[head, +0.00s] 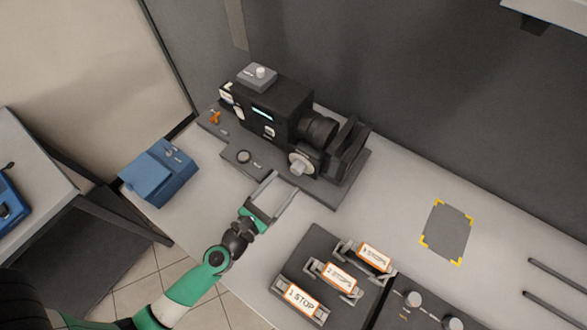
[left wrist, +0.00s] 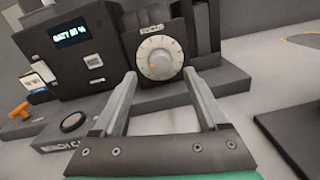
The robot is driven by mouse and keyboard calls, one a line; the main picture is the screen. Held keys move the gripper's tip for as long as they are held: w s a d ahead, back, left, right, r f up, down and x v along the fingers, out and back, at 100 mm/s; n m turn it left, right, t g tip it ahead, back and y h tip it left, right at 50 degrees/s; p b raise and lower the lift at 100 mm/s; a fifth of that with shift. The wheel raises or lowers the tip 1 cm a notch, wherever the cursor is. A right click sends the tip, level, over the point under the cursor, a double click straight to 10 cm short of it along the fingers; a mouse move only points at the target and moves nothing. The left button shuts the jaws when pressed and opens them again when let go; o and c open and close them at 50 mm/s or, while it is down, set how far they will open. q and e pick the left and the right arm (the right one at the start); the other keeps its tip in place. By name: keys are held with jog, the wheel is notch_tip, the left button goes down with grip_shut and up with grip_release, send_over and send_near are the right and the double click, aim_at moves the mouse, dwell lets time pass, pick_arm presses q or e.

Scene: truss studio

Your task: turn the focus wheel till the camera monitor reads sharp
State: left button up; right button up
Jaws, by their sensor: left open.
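The camera (head: 278,106) stands on a dark base at the back of the bench. Its focus wheel (head: 301,163) is a pale round dial with a knob, low on its front; in the left wrist view the wheel (left wrist: 159,57) sits under a FOCUS label. A small lit screen (head: 263,114) on the camera body shows in the left wrist view (left wrist: 77,34) with text that looks like "BATT" and a percentage. My left gripper (head: 284,192) is open and empty, its fingers pointing at the wheel, short of it and apart from it. My right gripper is not in view.
A blue box (head: 160,173) stands left of the camera. A dark rack (head: 323,249) with orange-and-white labelled pieces is at front right, beside a panel with knobs (head: 414,298). A grey mat (head: 446,231) with yellow corners lies right. An orange lever (head: 215,118) is on the base's left.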

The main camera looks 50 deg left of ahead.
aim_at(295, 171)
pick_arm(q)
jog(key=w, duration=0.2)
jog(key=w+a, duration=0.1)
jog(key=w, duration=0.2)
jog(key=shift+w, duration=0.3)
grip_shut()
